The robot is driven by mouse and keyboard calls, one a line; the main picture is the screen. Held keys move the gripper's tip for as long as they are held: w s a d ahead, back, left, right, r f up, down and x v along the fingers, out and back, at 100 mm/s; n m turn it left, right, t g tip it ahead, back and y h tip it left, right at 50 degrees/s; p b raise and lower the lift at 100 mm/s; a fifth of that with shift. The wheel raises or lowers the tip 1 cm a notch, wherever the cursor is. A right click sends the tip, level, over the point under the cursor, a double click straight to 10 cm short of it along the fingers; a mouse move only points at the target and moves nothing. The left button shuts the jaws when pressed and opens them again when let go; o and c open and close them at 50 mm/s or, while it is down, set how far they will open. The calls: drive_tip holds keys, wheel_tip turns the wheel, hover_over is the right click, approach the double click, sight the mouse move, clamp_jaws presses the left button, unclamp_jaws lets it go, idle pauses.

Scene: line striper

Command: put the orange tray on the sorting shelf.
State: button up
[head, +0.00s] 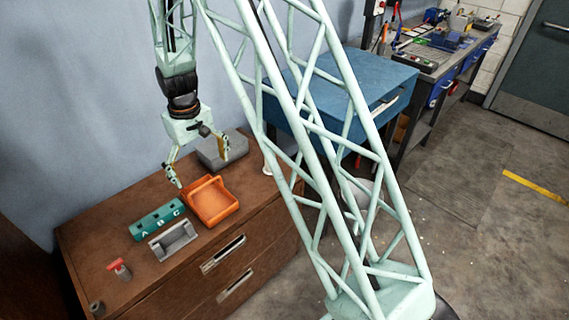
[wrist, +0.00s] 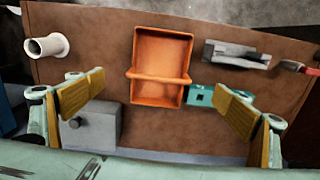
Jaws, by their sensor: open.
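The orange tray (head: 212,203) lies flat on top of the brown wooden cabinet (head: 95,245). A raised handle bar crosses over it; the tray looks empty. In the wrist view the tray (wrist: 160,48) sits between and beyond my fingers, with the bar across its nearer part. My gripper (head: 200,168) is open and empty above the tray's back side. In the wrist view both yellow finger pads of my gripper (wrist: 160,97) are wide apart, one on each side of the tray, not touching it. I cannot tell which piece is the sorting shelf.
A teal block with letters (head: 157,220) and a grey open holder (head: 173,241) stand left of the tray. A grey box (head: 222,148) is behind it. A red-topped item (head: 119,268) stands near the left end. A white cylinder (wrist: 46,46) shows in the wrist view. A blue cabinet (head: 345,90) stands beyond.

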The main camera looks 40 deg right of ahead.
drive_tip(key=s+d+r+t, duration=0.1)
drive_tip(key=s+r, duration=0.6)
drive_tip(key=r, duration=0.3)
drive_tip(key=s+r+m, duration=0.1)
drive_tip(key=s+r, duration=0.6)
drive_tip(key=r, duration=0.3)
drive_tip(key=s+d+r+t, duration=0.1)
drive_tip(key=s+r, duration=0.6)
drive_tip(key=r, duration=0.3)
drive_tip(key=s+r, duration=0.3)
drive_tip(key=s, duration=0.9)
drive_tip(key=s+r+m+t, duration=0.1)
drive_tip(key=s+r, duration=0.2)
drive_tip(key=s, duration=1)
drive_tip(key=shift+s+d+t, duration=0.15)
drive_tip(key=shift+d+t, duration=0.1)
drive_tip(key=shift+t, duration=0.05)
drive_tip(key=shift+o, duration=0.2)
